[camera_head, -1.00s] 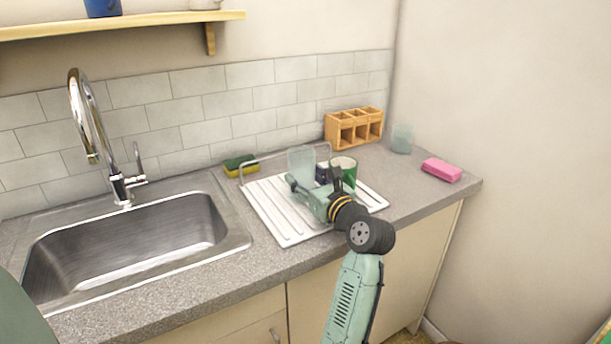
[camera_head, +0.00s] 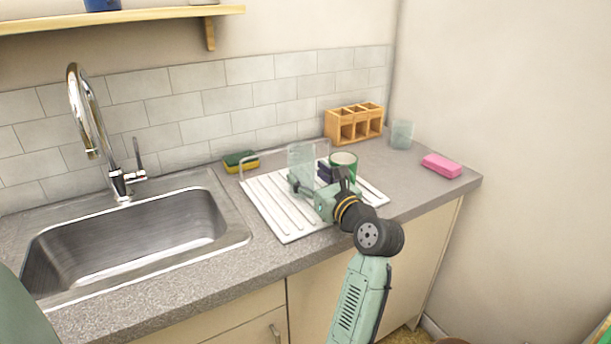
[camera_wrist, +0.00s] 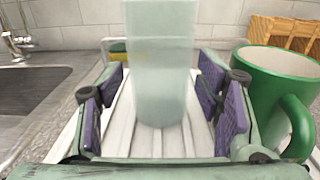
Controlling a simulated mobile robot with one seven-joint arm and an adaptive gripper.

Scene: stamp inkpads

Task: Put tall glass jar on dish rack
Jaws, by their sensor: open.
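The tall glass jar (camera_head: 301,160) is pale, see-through and upright on the white dish rack (camera_head: 282,221). In the wrist view the jar (camera_wrist: 160,65) stands between the two purple-padded fingers of my gripper (camera_wrist: 160,108), with its base on the ribbed rack (camera_wrist: 116,138). A gap shows between the jar and the pads on both sides. My gripper (camera_head: 313,182) is open and low over the rack, coming in from the front right. The jar's lower part is partly hidden by my gripper in the head view.
A green mug (camera_head: 344,160) stands close to the right of my gripper, also in the wrist view (camera_wrist: 275,95). A wooden organizer (camera_head: 354,124), short glass (camera_head: 401,134), pink sponge (camera_head: 441,166) and yellow-green sponge (camera_head: 240,161) lie around the rack. The sink (camera_head: 135,245) is left.

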